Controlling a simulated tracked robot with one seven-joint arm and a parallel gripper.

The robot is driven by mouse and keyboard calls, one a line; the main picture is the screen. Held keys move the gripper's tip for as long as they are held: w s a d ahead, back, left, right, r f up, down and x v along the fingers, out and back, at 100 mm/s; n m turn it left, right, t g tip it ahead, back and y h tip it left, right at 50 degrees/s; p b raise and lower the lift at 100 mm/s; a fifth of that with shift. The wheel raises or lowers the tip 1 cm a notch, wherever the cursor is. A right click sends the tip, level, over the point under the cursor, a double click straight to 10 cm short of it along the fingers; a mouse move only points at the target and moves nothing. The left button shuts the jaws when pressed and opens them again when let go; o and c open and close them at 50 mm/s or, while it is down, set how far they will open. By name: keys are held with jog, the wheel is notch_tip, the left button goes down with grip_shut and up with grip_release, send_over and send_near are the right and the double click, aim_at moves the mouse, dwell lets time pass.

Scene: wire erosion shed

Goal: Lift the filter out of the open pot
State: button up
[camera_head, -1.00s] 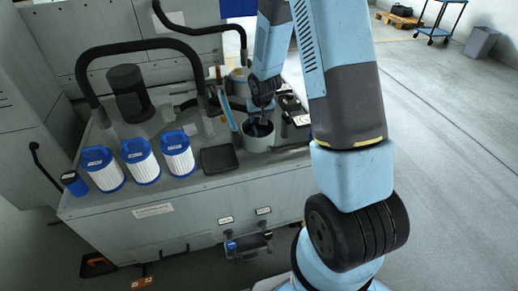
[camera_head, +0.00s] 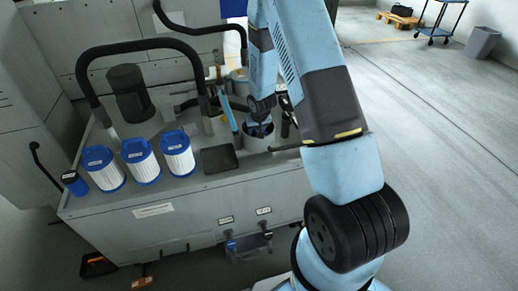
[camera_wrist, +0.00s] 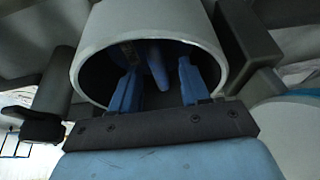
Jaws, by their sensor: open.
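The open pot (camera_head: 251,144) is a grey-white cylinder standing near the right end of the bench. It fills the upper middle of the wrist view, where its pale rim (camera_wrist: 88,50) surrounds a dark inside. My gripper (camera_head: 260,126) points down into the pot. In the wrist view my gripper (camera_wrist: 158,72) has its two blue fingers inside the pot's mouth, spread apart. A blue upright piece, apparently the filter's handle (camera_wrist: 156,62), shows between the fingers. I cannot tell whether they touch it. The rest of the filter is hidden in the pot.
Three white filters with blue tops, including the nearest one (camera_head: 178,155), stand on the bench left of the pot. A black square lid (camera_head: 219,159) lies just left of the pot. A light-blue rod (camera_head: 229,112) and black hose (camera_head: 140,44) rise nearby.

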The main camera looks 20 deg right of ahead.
jog(key=shift+x, duration=1.2)
grip_shut()
dwell(0.6)
